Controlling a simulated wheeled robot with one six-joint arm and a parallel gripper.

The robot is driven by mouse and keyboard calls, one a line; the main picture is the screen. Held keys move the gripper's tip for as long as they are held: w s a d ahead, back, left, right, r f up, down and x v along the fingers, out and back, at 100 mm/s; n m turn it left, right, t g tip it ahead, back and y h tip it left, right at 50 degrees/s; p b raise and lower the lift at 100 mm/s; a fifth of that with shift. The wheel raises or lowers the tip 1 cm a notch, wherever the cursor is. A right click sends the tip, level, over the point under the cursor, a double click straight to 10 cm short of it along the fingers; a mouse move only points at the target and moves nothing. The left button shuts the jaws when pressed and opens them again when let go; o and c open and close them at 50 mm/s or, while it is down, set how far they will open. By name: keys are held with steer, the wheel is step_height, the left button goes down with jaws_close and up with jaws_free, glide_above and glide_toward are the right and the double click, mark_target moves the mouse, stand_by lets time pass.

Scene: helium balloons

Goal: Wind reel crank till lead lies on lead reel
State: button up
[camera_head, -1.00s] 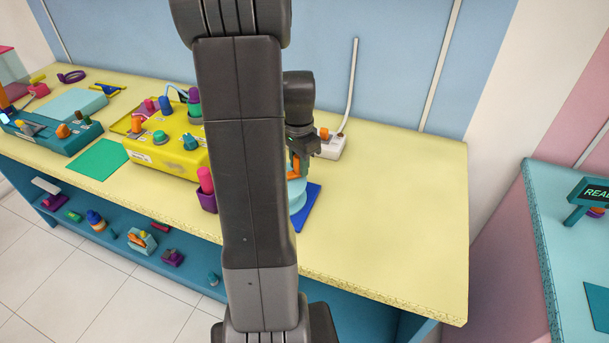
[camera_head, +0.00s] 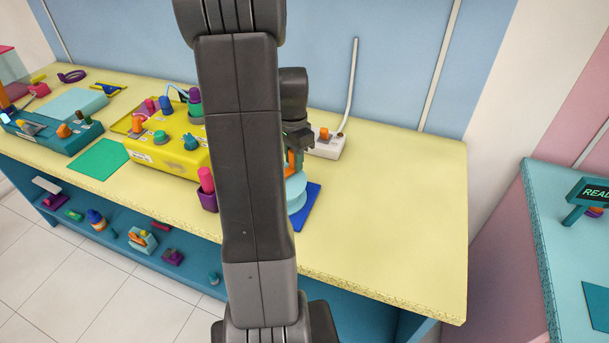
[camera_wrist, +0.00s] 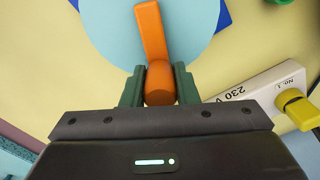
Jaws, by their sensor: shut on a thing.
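The lead reel (camera_head: 297,192) is a light blue round reel on a dark blue mat (camera_head: 308,205) on the yellow bench, partly hidden by my arm in the head view. In the wrist view the reel's pale blue disc (camera_wrist: 105,35) fills the top middle. The orange reel crank (camera_wrist: 151,32) reaches across the disc to an orange knob (camera_wrist: 160,84). My gripper (camera_wrist: 160,88) is shut on this knob, one green finger on each side. In the head view the crank (camera_head: 291,158) shows just beside my arm. I cannot make out the lead itself.
A yellow machine (camera_head: 172,148) with knobs and a purple pot with a pink stick (camera_head: 207,190) stand to the left. The bench's right part is clear.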

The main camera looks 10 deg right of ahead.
steer(key=o, duration=0.6)
steer(key=shift+w, duration=0.1)
steer(key=shift+o, duration=0.2)
step_height(320, 180, up, 7)
steer(key=p, duration=0.5)
steer(key=shift+f, duration=0.1)
step_height(320, 180, down, 7)
steer(key=b, duration=0.5)
steer(key=shift+s+d, duration=0.1)
steer(key=shift+s, duration=0.1)
steer(key=shift+r, duration=0.2)
